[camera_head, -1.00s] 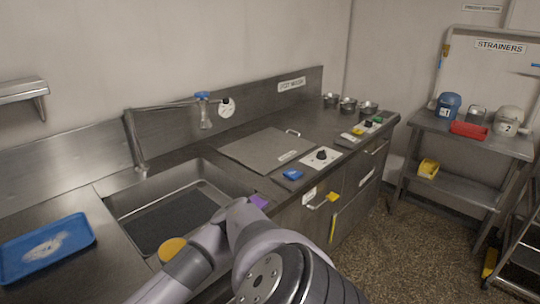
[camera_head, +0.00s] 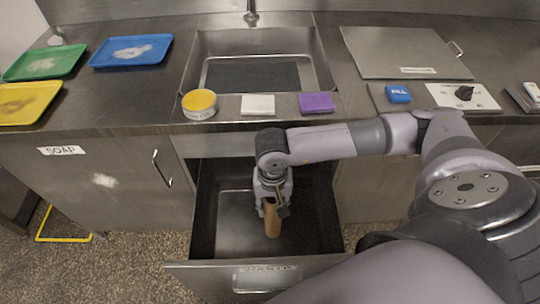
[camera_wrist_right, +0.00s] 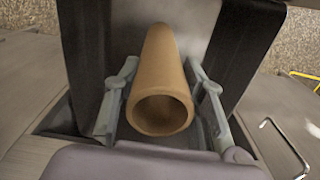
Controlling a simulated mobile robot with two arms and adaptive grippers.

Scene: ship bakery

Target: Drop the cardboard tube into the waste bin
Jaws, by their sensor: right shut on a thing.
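The brown cardboard tube (camera_head: 272,218) hangs upright from my right gripper (camera_head: 272,196), over the inside of the open drawer. In the right wrist view the tube (camera_wrist_right: 160,85) lies between the two fingers of my right gripper (camera_wrist_right: 162,100), its open end toward the camera. The waste bin (camera_head: 232,222) is a pulled-out metal drawer below the counter, with a front panel labelled WASTE. The lower end of the tube is inside the drawer's outline; whether it touches the bottom I cannot tell. My left gripper is not in view.
A sink (camera_head: 255,60) is above the drawer. On the counter edge are a yellow-topped tin (camera_head: 200,104), a white sponge (camera_head: 258,104) and a purple one (camera_head: 316,102). Green (camera_head: 45,62), blue (camera_head: 130,50) and yellow (camera_head: 28,102) trays lie left. A cupboard labelled SOAP (camera_head: 95,180) is beside the drawer.

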